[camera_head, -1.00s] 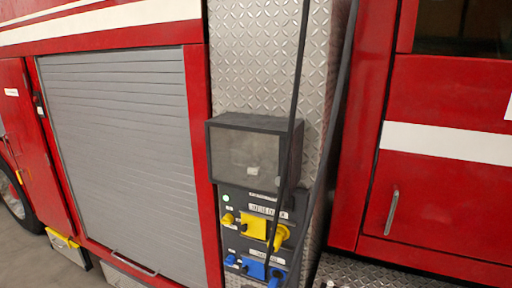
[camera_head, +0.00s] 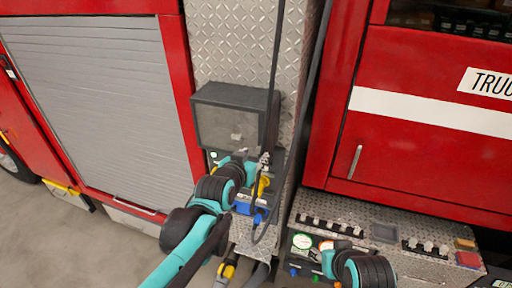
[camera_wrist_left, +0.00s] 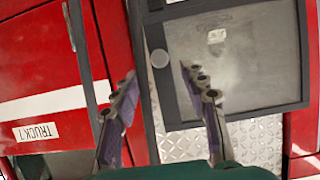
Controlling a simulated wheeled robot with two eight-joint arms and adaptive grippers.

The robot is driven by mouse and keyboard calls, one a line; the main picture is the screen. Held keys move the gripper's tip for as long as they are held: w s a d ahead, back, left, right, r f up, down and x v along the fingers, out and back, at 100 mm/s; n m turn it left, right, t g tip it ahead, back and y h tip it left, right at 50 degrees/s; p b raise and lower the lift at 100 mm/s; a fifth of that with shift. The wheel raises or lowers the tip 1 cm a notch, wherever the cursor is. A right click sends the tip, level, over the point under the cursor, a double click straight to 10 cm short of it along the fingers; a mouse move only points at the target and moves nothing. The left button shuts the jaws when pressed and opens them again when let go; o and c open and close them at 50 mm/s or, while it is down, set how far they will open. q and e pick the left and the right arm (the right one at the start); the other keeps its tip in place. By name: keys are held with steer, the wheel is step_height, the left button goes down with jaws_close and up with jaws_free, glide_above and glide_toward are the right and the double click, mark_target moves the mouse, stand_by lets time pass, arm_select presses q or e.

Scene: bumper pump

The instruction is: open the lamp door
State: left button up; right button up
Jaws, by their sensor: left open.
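The lamp door looks like the dark-framed front with a cloudy grey pane (camera_head: 228,126) on a dark box fixed to the diamond-plate panel. In the left wrist view this pane (camera_wrist_left: 250,55) fills the upper right, upside down, and looks closed. My left gripper (camera_head: 262,162) is just below the box's lower right corner in the head view. In the left wrist view its fingers (camera_wrist_left: 160,75) are spread and empty. One finger overlaps the pane, the other is left of the box. A small round knob (camera_wrist_left: 160,59) shows between them. My right arm's end is low in the head view; its fingers are unclear.
A socket panel with yellow and blue plugs (camera_head: 250,203) is below the box, partly behind my left arm. Dark hoses (camera_head: 303,110) hang at its right. A pump control panel (camera_head: 345,228) stands lower right, near my right arm. A grey roller shutter (camera_head: 95,100) is at left.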

mark_target(260, 150)
arm_select(q)
steer(key=shift+p+x, duration=0.35)
steer(key=shift+x, duration=2.6)
jaws_close()
